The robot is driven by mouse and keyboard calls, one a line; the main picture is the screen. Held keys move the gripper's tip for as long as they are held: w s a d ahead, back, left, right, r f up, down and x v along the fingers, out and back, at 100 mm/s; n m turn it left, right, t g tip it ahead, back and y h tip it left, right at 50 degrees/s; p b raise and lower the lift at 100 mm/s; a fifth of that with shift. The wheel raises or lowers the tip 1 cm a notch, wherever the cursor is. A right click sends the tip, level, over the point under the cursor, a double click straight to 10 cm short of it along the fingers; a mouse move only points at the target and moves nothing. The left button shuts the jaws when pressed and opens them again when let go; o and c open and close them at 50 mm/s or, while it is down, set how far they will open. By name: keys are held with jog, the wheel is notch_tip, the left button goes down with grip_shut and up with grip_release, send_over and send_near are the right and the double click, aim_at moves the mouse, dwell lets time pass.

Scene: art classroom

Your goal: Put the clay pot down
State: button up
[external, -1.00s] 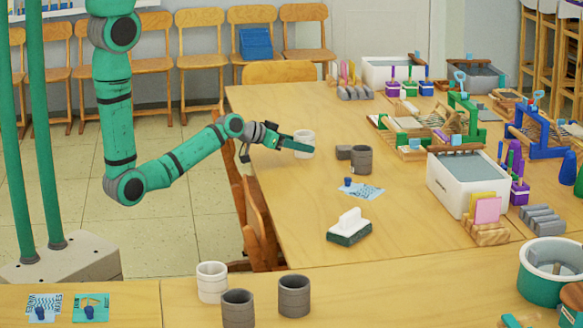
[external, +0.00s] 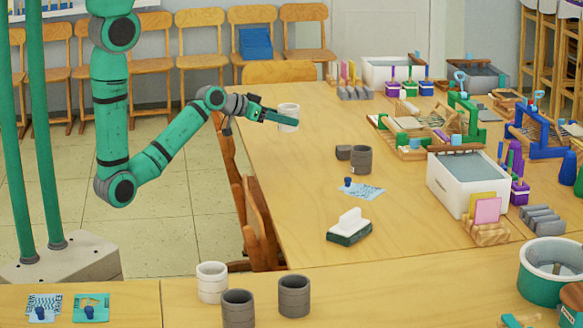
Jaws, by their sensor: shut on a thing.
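My gripper (external: 281,119) is shut on a small white clay pot (external: 289,112). It holds the pot upright above the far left part of the wooden table (external: 285,175). A gap shows between the pot and the grey pots on the table.
A white basin (external: 466,183) is at right. A white pot (external: 212,282) and two grey pots (external: 294,296) (external: 237,308) stand on the front table.

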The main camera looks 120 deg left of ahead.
jog(key=v, duration=0.8)
jog(key=shift+w+d, duration=0.2)
jog(key=shift+d, duration=0.35)
jog(key=shift+r, duration=0.1)
